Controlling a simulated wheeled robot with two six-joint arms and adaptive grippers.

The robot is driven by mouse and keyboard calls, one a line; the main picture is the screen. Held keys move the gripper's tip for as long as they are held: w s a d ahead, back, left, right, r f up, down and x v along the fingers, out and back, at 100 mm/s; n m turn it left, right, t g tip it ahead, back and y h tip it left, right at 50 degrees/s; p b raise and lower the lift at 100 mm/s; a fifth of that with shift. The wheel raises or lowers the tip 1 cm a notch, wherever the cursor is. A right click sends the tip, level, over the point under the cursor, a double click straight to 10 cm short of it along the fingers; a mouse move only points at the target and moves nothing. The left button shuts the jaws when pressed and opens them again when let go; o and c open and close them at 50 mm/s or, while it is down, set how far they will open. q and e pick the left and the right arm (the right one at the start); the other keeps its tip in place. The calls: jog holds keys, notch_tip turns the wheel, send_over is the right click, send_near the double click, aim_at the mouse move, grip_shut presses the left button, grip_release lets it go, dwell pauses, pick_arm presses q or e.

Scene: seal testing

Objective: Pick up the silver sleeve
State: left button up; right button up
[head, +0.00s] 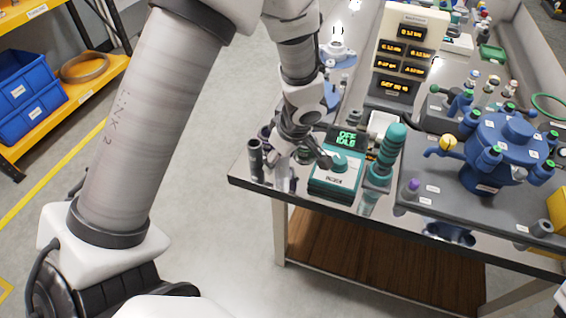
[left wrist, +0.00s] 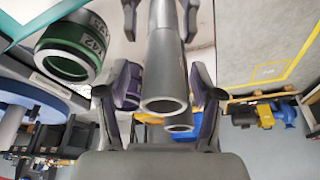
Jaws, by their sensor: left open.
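A silver sleeve (left wrist: 165,75), a smooth grey tube with an open end, shows in the left wrist view between the fingers of my left gripper (left wrist: 161,20). The fingers stand apart on either side of it, with no clear grip on it. In the head view my left gripper (head: 298,157) is low over the table's near left corner, beside a teal device. A dark grey tube (head: 255,160) stands upright just left of it. The gripper partly hides the small parts around it. My right gripper is not in view.
A teal device (head: 335,178) with a green display and a ribbed teal post (head: 386,150) stand close right of the gripper. A blue valve manifold (head: 510,150) is further right. A purple ring-like part (left wrist: 133,85) is near the sleeve. Open floor lies left of the table.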

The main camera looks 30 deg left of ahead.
pick_arm(q)
jog(key=shift+s+r, duration=0.1)
jog(key=shift+s, duration=0.05)
grip_shut()
jog(key=shift+r, duration=0.1)
